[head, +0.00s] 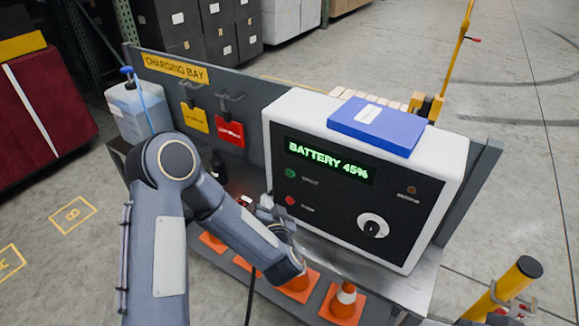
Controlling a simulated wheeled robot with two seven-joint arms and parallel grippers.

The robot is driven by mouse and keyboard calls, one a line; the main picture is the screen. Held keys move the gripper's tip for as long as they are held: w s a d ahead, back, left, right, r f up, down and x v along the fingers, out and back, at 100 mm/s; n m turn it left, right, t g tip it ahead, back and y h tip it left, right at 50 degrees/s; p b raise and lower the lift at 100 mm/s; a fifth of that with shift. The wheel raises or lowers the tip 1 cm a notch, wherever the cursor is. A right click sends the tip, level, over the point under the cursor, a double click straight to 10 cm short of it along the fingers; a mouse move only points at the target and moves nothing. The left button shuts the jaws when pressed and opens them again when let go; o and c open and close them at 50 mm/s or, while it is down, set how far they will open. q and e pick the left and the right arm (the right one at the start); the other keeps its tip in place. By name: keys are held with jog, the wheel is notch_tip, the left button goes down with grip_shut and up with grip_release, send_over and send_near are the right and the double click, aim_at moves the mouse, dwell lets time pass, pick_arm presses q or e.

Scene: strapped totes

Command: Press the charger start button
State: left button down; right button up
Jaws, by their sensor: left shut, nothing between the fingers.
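The white charger (283,108) stands on a metal bench, with a black front panel and a display reading "BATTERY 45%". A green button (290,173) sits on the panel's left side below the display; its small label is too blurred to read surely. A red button (291,200) sits below it. My left gripper (267,204) is shut and empty, low in front of the charger's left edge, left of the red button and below the green one. I cannot tell whether it touches the panel. My right gripper is not in view.
A blue box (375,125) lies on the charger. A dial (373,226) is on the panel's lower right. Yellow and red tags (230,133) hang on the back board. Orange cones (343,303) stand below the bench; a yellow post (510,283) is at right.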

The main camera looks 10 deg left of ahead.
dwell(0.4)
pick_arm(q)
send_near(283, 170)
jog(key=shift+w+a+f, duration=0.2)
jog(key=shift+w+a, duration=0.35)
jog(key=shift+w, duration=0.1)
jog(key=shift+w+a+f, duration=0.2)
jog(key=shift+w+a, duration=0.4)
jog(key=shift+w, duration=0.05)
jog(key=shift+w, duration=0.15)
dwell(1.2)
jog(key=shift+w+d, duration=0.15)
jog(key=shift+w, duration=0.1)
jog(key=shift+w+d, duration=0.1)
jog(key=shift+w, duration=0.25)
dwell(0.7)
jog(key=shift+s, duration=0.75)
jog(key=shift+a, duration=0.25)
jog(key=shift+s+a, duration=0.3)
jog(key=shift+s, duration=0.5)
jog(key=shift+s+a, duration=0.25)
jog(key=shift+s, duration=0.5)
jog(key=shift+s+a, duration=0.3)
jog(key=shift+s, duration=0.5)
